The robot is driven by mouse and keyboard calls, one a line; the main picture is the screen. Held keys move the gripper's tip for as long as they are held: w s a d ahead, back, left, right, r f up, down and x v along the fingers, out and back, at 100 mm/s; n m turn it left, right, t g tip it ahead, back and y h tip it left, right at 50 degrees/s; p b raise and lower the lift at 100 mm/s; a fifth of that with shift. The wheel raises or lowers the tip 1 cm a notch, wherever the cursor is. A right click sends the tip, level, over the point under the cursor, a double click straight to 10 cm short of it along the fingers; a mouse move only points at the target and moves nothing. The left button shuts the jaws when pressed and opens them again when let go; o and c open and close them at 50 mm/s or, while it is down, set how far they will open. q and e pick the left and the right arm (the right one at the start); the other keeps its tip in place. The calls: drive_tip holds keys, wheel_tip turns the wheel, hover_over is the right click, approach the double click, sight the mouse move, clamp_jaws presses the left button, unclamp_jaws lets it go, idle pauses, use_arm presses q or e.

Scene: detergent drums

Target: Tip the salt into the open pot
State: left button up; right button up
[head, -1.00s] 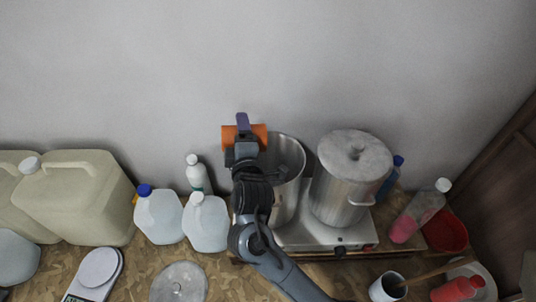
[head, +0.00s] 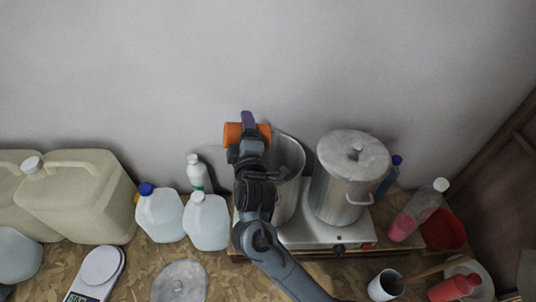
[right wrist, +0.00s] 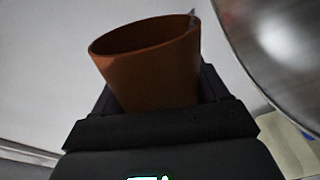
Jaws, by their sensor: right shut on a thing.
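My right gripper (head: 248,134) is shut on an orange cup (head: 233,134), which lies on its side, high by the left rim of the open pot (head: 289,160). In the right wrist view the cup (right wrist: 155,75) sits between the fingers, its mouth toward the upper left. I see brown inner wall but no salt in it or falling. The open pot is a tall steel one; its edge (right wrist: 275,45) shows at the right of the wrist view. My arm hides part of the pot, and its contents cannot be made out. My left gripper is not in view.
A lidded steel pot (head: 345,188) stands right of the open pot on the hot plate (head: 305,236). Jugs (head: 206,224) and a white bottle (head: 196,172) stand left. A loose lid (head: 180,283) and scale (head: 92,278) lie in front. Bottles and a red bowl (head: 443,231) stand right.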

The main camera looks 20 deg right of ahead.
drive_tip(key=shift+d+r+m, duration=0.15)
drive_tip(key=shift+d+m, duration=0.05)
drive_tip(key=shift+m, duration=0.2)
drive_tip(key=shift+d+r+m+p, duration=0.1)
drive_tip(key=shift+m+p, duration=0.2)
drive_tip(key=shift+p, duration=0.05)
idle(0.8)
drive_tip(key=f+n+b, duration=0.1)
drive_tip(key=n, duration=0.1)
drive_tip(key=a+f+n+b, duration=0.1)
drive_tip(key=b, duration=0.1)
drive_tip(key=shift+w+a+f+n+b, duration=0.2)
drive_tip(key=shift+a+n+b, duration=0.1)
drive_tip(key=shift+n, duration=0.1)
drive_tip(key=shift+a+n, duration=0.15)
drive_tip(key=shift+n, duration=0.35)
drive_tip(key=shift+r, duration=0.25)
